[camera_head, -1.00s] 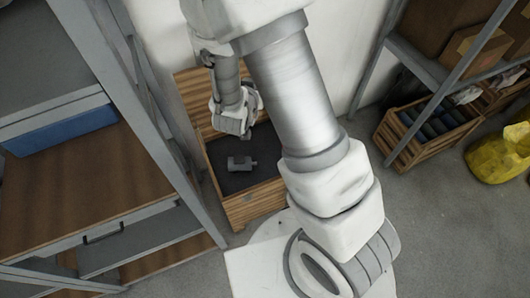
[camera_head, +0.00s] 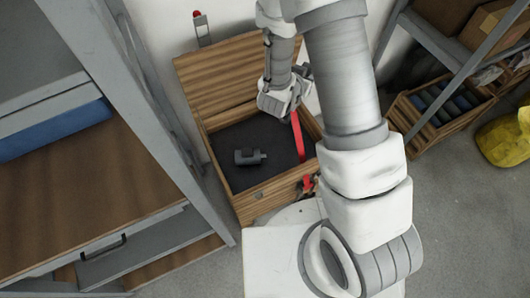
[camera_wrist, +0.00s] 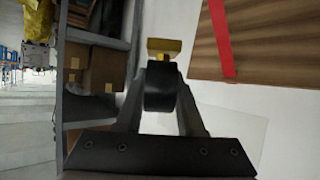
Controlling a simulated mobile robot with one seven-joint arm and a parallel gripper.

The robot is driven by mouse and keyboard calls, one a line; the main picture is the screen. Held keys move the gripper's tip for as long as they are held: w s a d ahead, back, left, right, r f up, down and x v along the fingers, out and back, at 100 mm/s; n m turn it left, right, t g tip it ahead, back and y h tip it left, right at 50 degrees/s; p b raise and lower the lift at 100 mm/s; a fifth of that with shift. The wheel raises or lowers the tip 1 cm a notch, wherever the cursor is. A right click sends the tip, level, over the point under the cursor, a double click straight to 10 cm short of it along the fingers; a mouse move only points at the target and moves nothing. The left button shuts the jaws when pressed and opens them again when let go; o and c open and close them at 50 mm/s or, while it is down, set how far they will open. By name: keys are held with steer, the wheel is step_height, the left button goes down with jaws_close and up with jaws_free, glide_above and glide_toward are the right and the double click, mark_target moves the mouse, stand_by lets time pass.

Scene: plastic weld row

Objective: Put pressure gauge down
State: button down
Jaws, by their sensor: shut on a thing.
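The pressure gauge (camera_wrist: 160,88) shows in the wrist view as a dark round body with a brass-yellow fitting (camera_wrist: 164,47) at its far end. My gripper (camera_wrist: 163,75) is shut on it, one finger on each side. The gauge face is not visible. In the head view my wrist is over the right part of an open wooden box (camera_head: 232,205); the fingers and gauge cannot be made out there.
A small dark grey device (camera_head: 250,157) lies on the box's dark floor. A red strip (camera_head: 298,137) shows at the box's right side. A grey shelf post (camera_head: 165,120) stands close on the left. A crate of dark items (camera_head: 440,110) sits right.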

steer(key=w+d+f+m+g+h+b, duration=0.1)
steer(key=d+f+b, duration=0.2)
steer(key=f+b, duration=0.65)
steer(key=d+f+m+b, duration=0.15)
steer(key=f+b, duration=0.35)
steer(key=f, duration=0.9)
steer(key=w+d+f+g+h+b, duration=0.1)
steer(key=d+f+b, duration=0.3)
steer(key=f+b, duration=0.55)
steer(key=b, duration=0.2)
glide_above(284, 146)
step_height(284, 146, down, 10)
steer(key=r, duration=0.1)
steer(key=shift+w+f+b, duration=0.1)
steer(key=shift+f+b, duration=0.9)
steer(key=shift+f, duration=1.2)
steer(key=shift+f, duration=0.1)
steer(key=shift+f+b, duration=0.4)
steer(key=shift+f, duration=0.1)
steer(key=c, duration=0.5)
jaws_free()
